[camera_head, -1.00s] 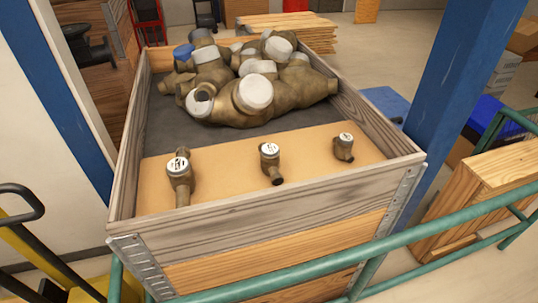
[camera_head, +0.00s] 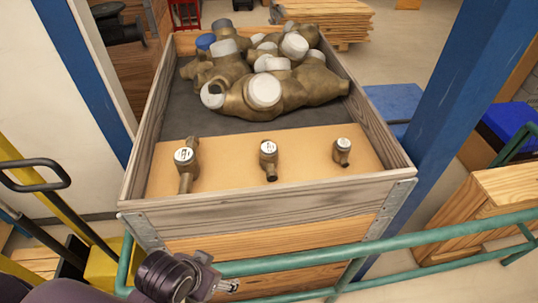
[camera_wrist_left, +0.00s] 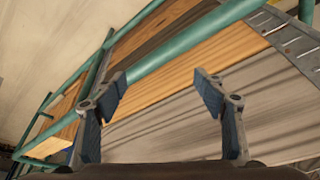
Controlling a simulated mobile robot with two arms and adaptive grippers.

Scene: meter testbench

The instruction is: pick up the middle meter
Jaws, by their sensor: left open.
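Three brass meters with white round tops stand in a row on a tan board inside a wooden crate. The middle meter (camera_head: 268,160) is between the left meter (camera_head: 186,167) and the right meter (camera_head: 342,151). My left gripper (camera_head: 226,287) is at the bottom of the head view, outside the crate and lower than its front wall. In the left wrist view its two fingers (camera_wrist_left: 162,88) are apart with nothing between them. The wrist view shows the green rail and the crate's front, but no meter. My right gripper is not in view.
The wooden crate (camera_head: 250,210) has a raised front wall between my left gripper and the meters. A green rail (camera_head: 300,260) runs across in front of it. A heap of larger brass meters (camera_head: 265,80) lies behind the board. A blue post (camera_head: 445,110) stands at right.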

